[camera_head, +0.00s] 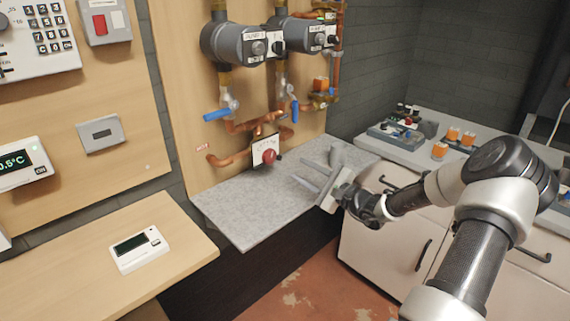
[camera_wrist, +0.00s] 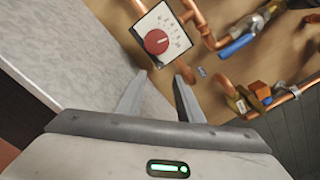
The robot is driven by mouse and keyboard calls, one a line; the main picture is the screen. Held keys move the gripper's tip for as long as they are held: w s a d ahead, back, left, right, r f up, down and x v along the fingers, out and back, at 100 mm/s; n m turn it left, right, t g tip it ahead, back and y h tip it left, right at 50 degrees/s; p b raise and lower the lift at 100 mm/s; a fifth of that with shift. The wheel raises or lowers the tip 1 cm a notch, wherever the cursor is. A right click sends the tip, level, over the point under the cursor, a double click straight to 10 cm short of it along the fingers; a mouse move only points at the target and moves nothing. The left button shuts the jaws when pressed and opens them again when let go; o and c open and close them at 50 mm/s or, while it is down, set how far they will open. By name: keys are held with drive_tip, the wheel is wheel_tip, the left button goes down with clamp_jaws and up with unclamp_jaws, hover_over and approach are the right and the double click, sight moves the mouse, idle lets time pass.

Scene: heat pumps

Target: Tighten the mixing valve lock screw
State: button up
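The mixing valve shows as a red round knob (camera_head: 269,156) in front of a white scale plate (camera_head: 264,148), on copper pipes low on the wooden wall panel. In the wrist view the red knob (camera_wrist: 157,41) and its numbered plate (camera_wrist: 172,27) sit just beyond my fingertips. I cannot make out the lock screw for certain. My gripper (camera_head: 299,170) is to the right of the knob, over the grey speckled shelf (camera_head: 237,205). Its two fingers, also in the wrist view (camera_wrist: 161,76), are apart with nothing between them. They appear clear of the knob.
Blue-handled valves (camera_head: 217,114) and two grey pumps (camera_head: 232,43) are above the mixing valve. Copper pipes (camera_head: 232,158) run close around it. A white thermostat (camera_head: 138,248) lies on the wooden desk at left. White cabinets (camera_head: 378,228) stand at right.

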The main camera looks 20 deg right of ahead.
sight(280, 158)
drive_tip(key=b+x, duration=0.1)
drive_tip(key=x, duration=0.7)
drive_tip(key=shift+w, duration=0.2)
clamp_jaws()
